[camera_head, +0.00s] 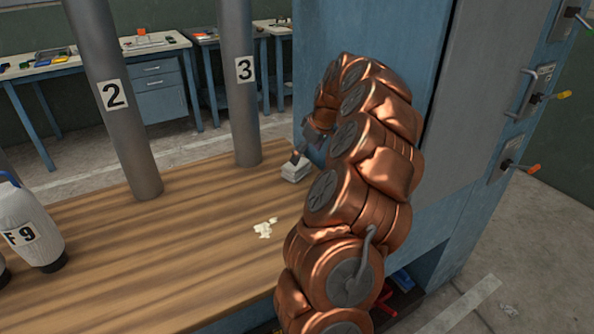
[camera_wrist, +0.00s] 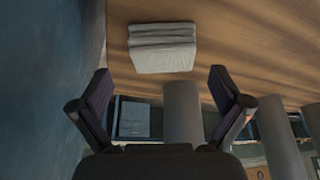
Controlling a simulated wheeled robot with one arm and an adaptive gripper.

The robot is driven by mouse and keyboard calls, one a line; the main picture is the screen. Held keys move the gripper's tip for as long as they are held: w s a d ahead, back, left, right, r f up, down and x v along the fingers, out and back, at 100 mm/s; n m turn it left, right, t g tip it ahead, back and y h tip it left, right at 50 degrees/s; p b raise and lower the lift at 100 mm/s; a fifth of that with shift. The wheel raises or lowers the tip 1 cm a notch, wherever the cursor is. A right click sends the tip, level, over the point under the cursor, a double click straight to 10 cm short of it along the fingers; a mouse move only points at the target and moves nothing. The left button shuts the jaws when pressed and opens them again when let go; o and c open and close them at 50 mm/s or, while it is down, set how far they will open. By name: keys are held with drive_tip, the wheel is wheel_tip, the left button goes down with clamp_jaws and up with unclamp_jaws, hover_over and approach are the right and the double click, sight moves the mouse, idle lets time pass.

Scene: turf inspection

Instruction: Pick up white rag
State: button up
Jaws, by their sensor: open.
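The white rag (camera_head: 295,170) lies folded on the wooden table near the blue cabinet, just in front of my gripper in the head view. In the wrist view the rag (camera_wrist: 163,47) is a folded, layered stack at the top centre, beyond the fingertips. My gripper (camera_wrist: 162,85) is open, with its two dark fingers spread wide and nothing between them touching. In the head view the gripper is mostly hidden behind my copper-coloured arm, with only a small part showing next to the rag.
The wooden table (camera_head: 150,270) carries grey posts numbered 2 (camera_head: 115,95) and 3 (camera_head: 240,85). Pale scraps (camera_head: 265,228) lie on it, and a white bottle (camera_head: 28,230) stands at the left. The blue cabinet (camera_head: 375,40) is close to my arm. The table's front middle is clear.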

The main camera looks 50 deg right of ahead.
drive_tip(key=shift+w+p+x, duration=0.2)
drive_tip(key=shift+p+x, duration=0.05)
drive_tip(key=shift+x, duration=1.45)
drive_tip(key=shift+w+p+x, duration=0.25)
drive_tip(key=shift+x, duration=1.4)
drive_tip(key=shift+a+r, duration=0.15)
drive_tip(key=shift+r, duration=0.1)
drive_tip(key=shift+c, duration=0.3)
drive_tip(key=c, duration=0.7)
drive_tip(key=shift+c, duration=0.2)
drive_tip(key=shift+a+r+b, duration=0.1)
drive_tip(key=shift+r+b, duration=0.25)
drive_tip(key=shift+r, duration=1.4)
drive_tip(key=s+a, duration=0.1)
drive_tip(key=a, duration=0.4)
drive_tip(key=s+a+r+b, duration=0.1)
drive_tip(key=a, duration=0.4)
drive_tip(key=s+a, duration=0.1)
drive_tip(key=a, duration=0.4)
drive_tip(key=shift+s+a+r+b, duration=0.1)
drive_tip(key=shift+a+r+b, duration=0.1)
drive_tip(key=shift+a+b, duration=0.15)
